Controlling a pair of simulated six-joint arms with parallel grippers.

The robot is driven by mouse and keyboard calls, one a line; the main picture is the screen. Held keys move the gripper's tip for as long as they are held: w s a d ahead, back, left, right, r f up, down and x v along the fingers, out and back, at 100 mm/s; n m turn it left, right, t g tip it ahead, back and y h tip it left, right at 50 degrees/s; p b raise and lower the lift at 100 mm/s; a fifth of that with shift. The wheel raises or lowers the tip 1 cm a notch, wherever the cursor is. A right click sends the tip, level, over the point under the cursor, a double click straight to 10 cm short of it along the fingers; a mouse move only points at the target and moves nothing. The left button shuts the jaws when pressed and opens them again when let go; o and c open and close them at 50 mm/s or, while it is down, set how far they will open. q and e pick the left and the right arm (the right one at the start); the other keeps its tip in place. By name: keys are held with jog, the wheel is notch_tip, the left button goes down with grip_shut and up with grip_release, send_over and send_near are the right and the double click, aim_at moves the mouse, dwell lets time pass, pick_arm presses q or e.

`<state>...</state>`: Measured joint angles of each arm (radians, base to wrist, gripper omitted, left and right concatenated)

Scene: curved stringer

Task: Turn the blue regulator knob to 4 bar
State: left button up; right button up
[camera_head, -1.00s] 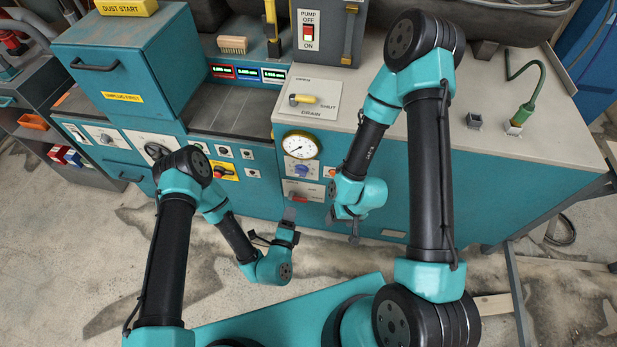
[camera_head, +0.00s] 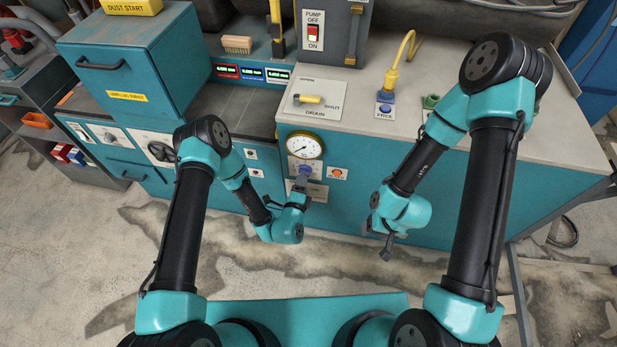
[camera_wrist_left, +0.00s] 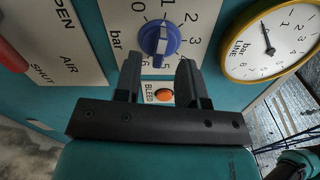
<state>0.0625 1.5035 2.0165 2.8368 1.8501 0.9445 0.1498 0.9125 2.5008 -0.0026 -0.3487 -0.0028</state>
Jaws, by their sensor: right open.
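The blue regulator knob (camera_wrist_left: 160,40) with a white pointer line sits on a numbered white plate on the teal panel. Its line runs nearly upright in the left wrist view; which number it marks is unclear. The round yellow-rimmed gauge (camera_head: 305,145) also shows in the wrist view (camera_wrist_left: 272,42). My right gripper (camera_head: 387,248) is open and empty, away from the panel.
An orange BLEED button (camera_wrist_left: 164,95) lies just below the knob, between my left fingers. An AIR lever plate (camera_wrist_left: 50,40) is to its left in the wrist view. On the counter are the DRAIN lever (camera_head: 308,99) and a yellow hose plug (camera_head: 390,78). Floor in front is open.

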aim_at(304, 172)
pick_arm(q)
jog(key=shift+x, duration=1.4)
jog(key=shift+c, duration=0.3)
grip_shut()
